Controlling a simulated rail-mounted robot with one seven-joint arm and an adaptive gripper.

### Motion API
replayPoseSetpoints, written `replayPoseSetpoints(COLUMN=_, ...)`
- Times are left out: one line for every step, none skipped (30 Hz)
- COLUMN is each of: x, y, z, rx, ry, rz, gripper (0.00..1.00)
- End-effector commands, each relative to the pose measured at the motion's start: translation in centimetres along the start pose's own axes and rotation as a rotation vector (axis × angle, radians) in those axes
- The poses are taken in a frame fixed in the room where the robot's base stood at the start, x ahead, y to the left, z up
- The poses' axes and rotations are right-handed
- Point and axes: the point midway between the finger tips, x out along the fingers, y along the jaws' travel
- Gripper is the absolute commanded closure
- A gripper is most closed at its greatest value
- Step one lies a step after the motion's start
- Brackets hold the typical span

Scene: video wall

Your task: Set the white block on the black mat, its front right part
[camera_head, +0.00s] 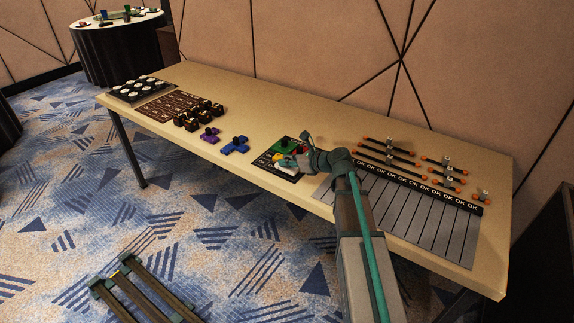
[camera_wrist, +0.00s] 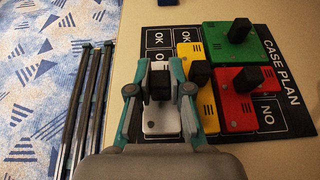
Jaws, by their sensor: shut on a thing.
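The white block (camera_wrist: 160,118) has a black knob and sits between my gripper's fingers (camera_wrist: 159,92) in the wrist view. My gripper is shut on it; in the head view, my gripper (camera_head: 303,161) is at the mat's near right side. The black mat (camera_wrist: 296,122) is marked CASE PLAN, OK and NO. The white block is over the mat's left part in the wrist view, close beside a yellow block (camera_wrist: 190,62). I cannot tell whether it touches the mat. The mat also shows in the head view (camera_head: 262,161), partly hidden by my arm.
A green block (camera_wrist: 228,46) and a red block (camera_wrist: 240,88) sit on the mat beside the yellow one. Blue (camera_head: 236,145) and purple (camera_head: 209,135) pieces lie left of the mat. A grey striped board (camera_head: 420,215) is on the right. The table's front edge is close.

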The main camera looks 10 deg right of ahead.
Motion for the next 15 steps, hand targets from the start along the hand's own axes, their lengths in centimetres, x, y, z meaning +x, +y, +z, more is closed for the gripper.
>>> replayPoseSetpoints(x=0.29, y=0.05, z=-0.76, rx=0.001, ry=0.001, rz=0.001, gripper=1.00)
replayPoseSetpoints(x=0.42, y=0.05, z=-1.06, rx=0.001, ry=0.001, rz=0.001, gripper=1.00)
replayPoseSetpoints(x=0.51, y=0.05, z=-1.31, rx=0.001, ry=0.001, rz=0.001, gripper=1.00)
replayPoseSetpoints(x=0.56, y=0.04, z=-1.40, rx=0.000, ry=0.001, rz=0.001, gripper=1.00)
replayPoseSetpoints(x=0.57, y=0.04, z=-1.43, rx=0.000, ry=0.000, rz=0.000, gripper=1.00)
replayPoseSetpoints(x=0.56, y=0.05, z=-1.42, rx=0.000, ry=0.000, rz=0.000, gripper=1.00)
replayPoseSetpoints(x=0.55, y=0.04, z=-1.39, rx=-0.001, ry=0.000, rz=0.000, gripper=1.00)
replayPoseSetpoints(x=0.55, y=0.04, z=-1.38, rx=-0.001, ry=0.000, rz=0.000, gripper=1.00)
replayPoseSetpoints(x=0.55, y=0.04, z=-1.38, rx=-0.001, ry=0.000, rz=0.000, gripper=1.00)
replayPoseSetpoints(x=0.54, y=0.04, z=-1.38, rx=-0.001, ry=0.000, rz=0.000, gripper=1.00)
replayPoseSetpoints(x=0.55, y=0.04, z=-1.39, rx=-0.001, ry=0.000, rz=0.000, gripper=1.00)
replayPoseSetpoints(x=0.57, y=0.04, z=-1.43, rx=-0.001, ry=0.000, rz=0.000, gripper=1.00)
replayPoseSetpoints(x=0.59, y=0.04, z=-1.49, rx=0.000, ry=0.000, rz=0.000, gripper=1.00)
replayPoseSetpoints(x=0.62, y=0.04, z=-1.57, rx=0.000, ry=0.000, rz=0.000, gripper=1.00)
replayPoseSetpoints(x=0.67, y=0.04, z=-1.67, rx=0.000, ry=0.000, rz=0.000, gripper=1.00)
